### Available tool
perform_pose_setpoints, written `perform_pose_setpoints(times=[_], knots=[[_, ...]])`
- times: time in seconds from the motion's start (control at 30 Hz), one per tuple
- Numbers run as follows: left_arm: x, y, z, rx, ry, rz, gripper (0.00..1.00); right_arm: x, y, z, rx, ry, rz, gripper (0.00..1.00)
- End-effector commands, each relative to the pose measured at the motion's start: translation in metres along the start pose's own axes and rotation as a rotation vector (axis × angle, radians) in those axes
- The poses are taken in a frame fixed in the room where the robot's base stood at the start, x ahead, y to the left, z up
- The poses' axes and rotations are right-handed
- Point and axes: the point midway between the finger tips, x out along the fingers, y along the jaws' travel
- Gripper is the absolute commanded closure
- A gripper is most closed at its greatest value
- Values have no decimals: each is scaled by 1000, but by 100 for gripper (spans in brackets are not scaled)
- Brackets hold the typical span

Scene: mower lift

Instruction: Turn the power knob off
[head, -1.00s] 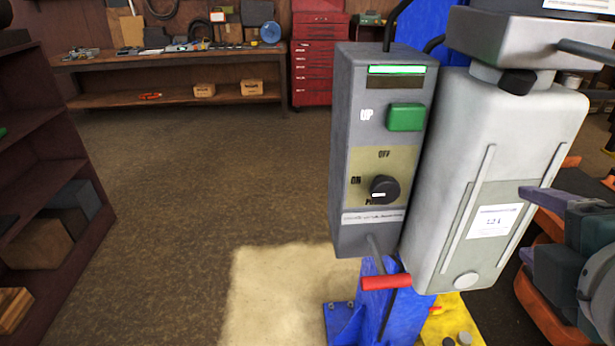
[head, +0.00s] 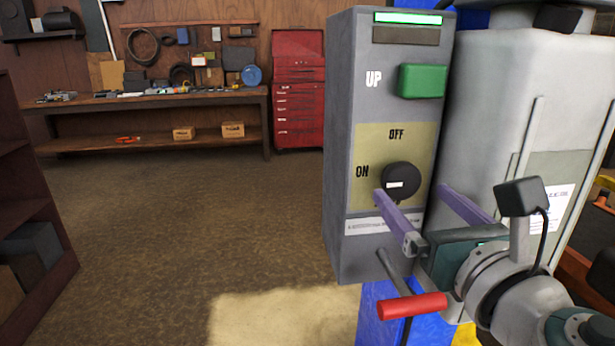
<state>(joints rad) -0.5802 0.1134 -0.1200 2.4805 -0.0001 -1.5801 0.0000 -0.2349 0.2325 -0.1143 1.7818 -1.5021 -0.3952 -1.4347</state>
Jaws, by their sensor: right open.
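The black round power knob (head: 401,178) sits on the beige plate of the grey control box (head: 352,235). OFF is printed above the knob and ON to its left. Its white mark shows at the lower left, toward the ON side. My right gripper (head: 413,193) is open, its two purple fingers pointing at the box. One fingertip overlaps the lower left edge of the knob; the other is to the right, by the box's right edge. I cannot tell whether either touches the knob. My left gripper is not in view.
A green UP button (head: 422,81) and a lit green strip (head: 408,19) are above the knob. A red-handled lever (head: 412,306) sticks out below the box. A grey-white housing (head: 490,110) stands close on the right. Open floor (head: 200,240) lies to the left.

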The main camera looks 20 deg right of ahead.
Motion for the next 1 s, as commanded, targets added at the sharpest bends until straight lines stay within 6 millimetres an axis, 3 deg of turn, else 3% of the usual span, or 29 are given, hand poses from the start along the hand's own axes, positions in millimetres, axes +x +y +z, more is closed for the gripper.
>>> perform_pose_setpoints(times=[0.23,0.6,1.0], knots=[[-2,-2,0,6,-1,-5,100,32,0,0,2,-1,-1,5],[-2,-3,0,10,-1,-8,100,38,0,0,3,1,-2,5],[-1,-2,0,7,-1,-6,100,38,0,0,3,1,-2,50]])
